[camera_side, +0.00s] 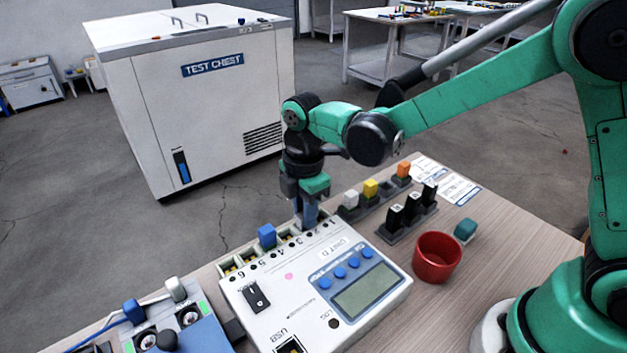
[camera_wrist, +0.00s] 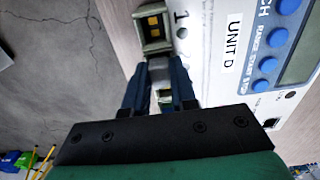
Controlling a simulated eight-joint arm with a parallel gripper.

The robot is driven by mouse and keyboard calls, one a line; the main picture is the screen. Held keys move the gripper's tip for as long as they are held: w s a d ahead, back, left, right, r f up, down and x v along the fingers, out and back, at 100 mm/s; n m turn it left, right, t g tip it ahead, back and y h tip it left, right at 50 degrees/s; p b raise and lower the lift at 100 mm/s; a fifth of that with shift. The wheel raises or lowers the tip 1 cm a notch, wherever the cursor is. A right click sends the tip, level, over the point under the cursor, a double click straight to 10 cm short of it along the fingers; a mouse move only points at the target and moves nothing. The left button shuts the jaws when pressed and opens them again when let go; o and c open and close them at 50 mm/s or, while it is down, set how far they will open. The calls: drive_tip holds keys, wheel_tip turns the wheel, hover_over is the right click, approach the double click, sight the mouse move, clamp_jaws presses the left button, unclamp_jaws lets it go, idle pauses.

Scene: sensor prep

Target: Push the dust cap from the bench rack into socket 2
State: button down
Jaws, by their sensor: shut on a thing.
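My gripper (camera_side: 306,218) points down at the low-numbered end of the socket row on the white unit (camera_side: 372,318). In the wrist view its two dark blue fingers (camera_wrist: 158,66) are shut on a pale grey cap (camera_wrist: 158,72). The cap is in line with the row, just past open socket 1 (camera_wrist: 152,28), at the place of socket 2. The fingers hide socket 2, so I cannot tell how deep the cap sits. The bench rack (camera_side: 371,207) stands behind the unit with white, yellow and orange caps in it.
A blue cap (camera_side: 267,236) stands in the same socket row, to the left of my gripper. A rack of black caps (camera_side: 411,208), a red cup (camera_side: 437,257) and a teal block (camera_side: 465,230) are to the right. A second device (camera_side: 180,318) stands at front left.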

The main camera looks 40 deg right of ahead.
drive_tip(key=shift+c, duration=2.4)
unclamp_jaws()
drive_tip(key=shift+r, duration=3.5)
drive_tip(key=s+d+r+m+t, duration=0.2)
drive_tip(key=s+d+m+t, duration=0.5)
drive_tip(key=m, duration=1.1)
drive_tip(key=shift+s+d, duration=0.75)
drive_tip(key=shift+d, duration=0.35)
